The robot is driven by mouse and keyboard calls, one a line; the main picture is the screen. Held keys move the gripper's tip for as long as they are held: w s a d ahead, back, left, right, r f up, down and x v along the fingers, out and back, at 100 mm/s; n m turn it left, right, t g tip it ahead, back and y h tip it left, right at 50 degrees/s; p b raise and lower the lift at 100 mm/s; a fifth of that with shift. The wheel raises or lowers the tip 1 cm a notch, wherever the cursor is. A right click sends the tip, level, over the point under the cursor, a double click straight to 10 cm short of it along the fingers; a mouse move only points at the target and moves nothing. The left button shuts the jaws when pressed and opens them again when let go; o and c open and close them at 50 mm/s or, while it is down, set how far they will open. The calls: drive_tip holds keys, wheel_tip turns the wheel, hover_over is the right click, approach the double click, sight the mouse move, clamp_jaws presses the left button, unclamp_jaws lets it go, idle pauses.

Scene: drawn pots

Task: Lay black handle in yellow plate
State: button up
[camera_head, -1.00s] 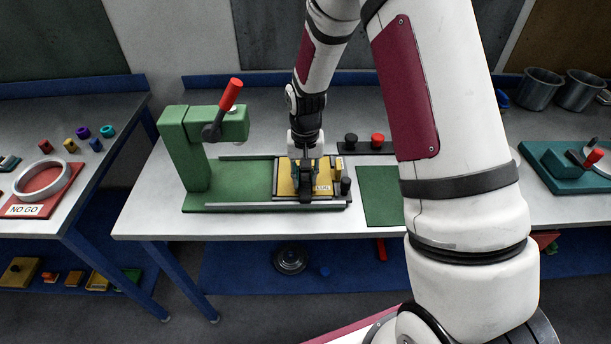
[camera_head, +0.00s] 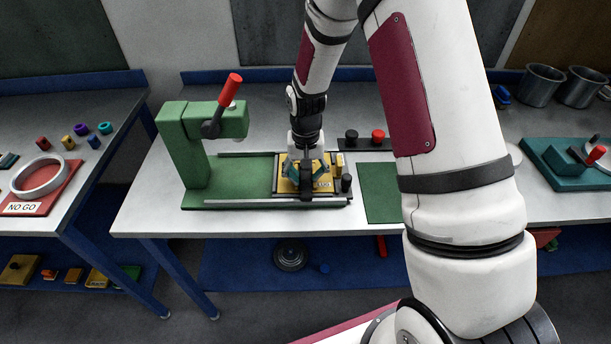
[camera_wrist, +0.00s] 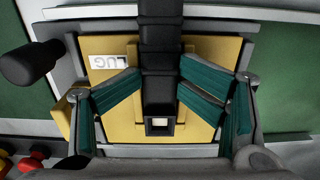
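The yellow plate (camera_head: 285,187), marked LUG, sits in a dark frame on the green press base. It fills the middle of the wrist view (camera_wrist: 112,50). The black handle (camera_wrist: 160,45) is a long dark bar running across the plate, with a square hollow end towards the camera. In the head view it shows as a dark shape (camera_head: 306,191) at the plate's front. My gripper (camera_head: 306,174) is low over the plate. Whether the handle rests fully in the plate is hard to tell.
A green press (camera_head: 185,145) with a red-tipped lever (camera_head: 232,90) stands left. A black knob (camera_head: 346,184) stands at the plate's right. Black and red knobs (camera_head: 378,136) sit behind. A green mat (camera_head: 379,192) lies right, partly hidden by my arm.

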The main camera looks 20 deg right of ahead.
sight(306, 177)
drive_tip(key=shift+s, duration=0.1)
wheel_tip(306, 177, up, 14)
drive_tip(key=f+b, duration=0.1)
drive_tip(key=b, duration=0.1)
drive_tip(key=s+r+n+t, duration=0.25)
drive_tip(key=s+r, duration=0.65)
drive_tip(key=r, duration=0.5)
drive_tip(key=s+r+n+t, duration=0.1)
drive_tip(key=s+r+t, duration=0.2)
drive_tip(key=s, duration=1.1)
drive_tip(key=shift+r, duration=0.95)
